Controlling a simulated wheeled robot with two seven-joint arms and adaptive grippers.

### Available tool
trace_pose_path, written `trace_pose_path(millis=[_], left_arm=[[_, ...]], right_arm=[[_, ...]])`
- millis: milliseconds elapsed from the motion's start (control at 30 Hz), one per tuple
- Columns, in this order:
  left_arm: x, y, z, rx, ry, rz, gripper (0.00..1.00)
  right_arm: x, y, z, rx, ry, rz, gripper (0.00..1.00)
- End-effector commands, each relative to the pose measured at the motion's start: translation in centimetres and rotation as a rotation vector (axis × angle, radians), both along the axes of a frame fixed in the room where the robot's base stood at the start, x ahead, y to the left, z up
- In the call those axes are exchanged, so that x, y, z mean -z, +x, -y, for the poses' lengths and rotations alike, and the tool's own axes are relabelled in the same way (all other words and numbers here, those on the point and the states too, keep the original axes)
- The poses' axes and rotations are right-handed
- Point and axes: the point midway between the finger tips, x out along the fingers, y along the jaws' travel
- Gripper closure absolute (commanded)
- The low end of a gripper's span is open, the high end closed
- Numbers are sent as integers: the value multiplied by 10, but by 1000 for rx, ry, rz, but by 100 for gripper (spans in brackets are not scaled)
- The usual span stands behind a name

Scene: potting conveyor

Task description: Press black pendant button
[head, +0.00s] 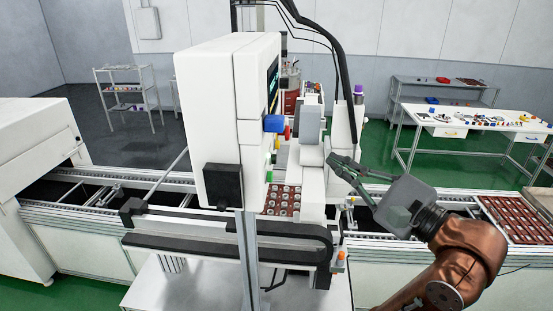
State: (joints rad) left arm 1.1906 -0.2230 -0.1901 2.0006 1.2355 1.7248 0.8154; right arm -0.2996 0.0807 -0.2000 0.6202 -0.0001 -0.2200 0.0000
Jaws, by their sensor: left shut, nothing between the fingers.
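My left gripper (336,165) is shut and empty, its fingertips pointing left beside the white column of the machine, right of the white cabinet (215,115). I cannot tell whether the fingertips touch the column. I cannot make out a black pendant button; the cabinet's front face is turned away. A black box (222,186) is fixed to the cabinet's lower side. My right gripper is not in view.
A conveyor (80,212) runs across the view behind the cabinet. A reddish tray with round parts (282,201) lies under the machine, and another tray (515,220) is at right. A black cable chain (230,235) crosses in front. A white table (480,120) stands behind.

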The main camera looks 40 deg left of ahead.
Motion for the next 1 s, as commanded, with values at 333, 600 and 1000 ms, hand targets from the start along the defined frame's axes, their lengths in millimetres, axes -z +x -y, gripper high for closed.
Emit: trace_pose_path(millis=[333,600,1000], left_arm=[[2,1,5,20,-31,8,100],[3,-5,-6,16,-32,8,100],[3,-33,-51,17,-30,9,100]], right_arm=[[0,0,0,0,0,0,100],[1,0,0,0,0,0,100],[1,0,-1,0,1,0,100]])
